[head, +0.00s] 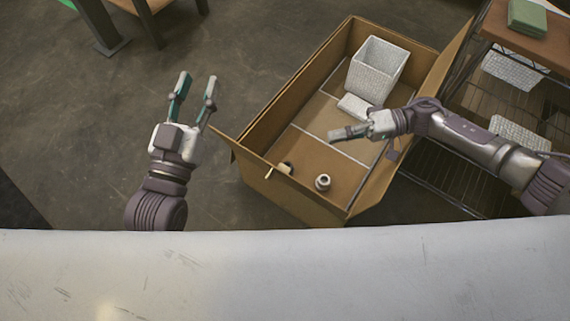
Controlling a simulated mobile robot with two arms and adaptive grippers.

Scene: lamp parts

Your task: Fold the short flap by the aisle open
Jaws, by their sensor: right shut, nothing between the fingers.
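The open cardboard box (290,100) stands on the floor in the middle of the head view. At its near short side, a cardboard edge (224,137) juts out at the left corner; how far that near flap is folded is hard to tell. A long flap (446,68) stands up and leans outward along the right side. My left gripper (196,80) is open and empty, left of the box and apart from it. My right gripper (337,133) is shut and empty, above the box interior, pointing left.
Inside the box are a white textured bin (378,68), a small white block (354,107), a white ring-like part (322,182) and a small dark-and-pale part (286,168). A wire shelf (470,122) stands close on the right. Floor (255,55) left of the box is clear.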

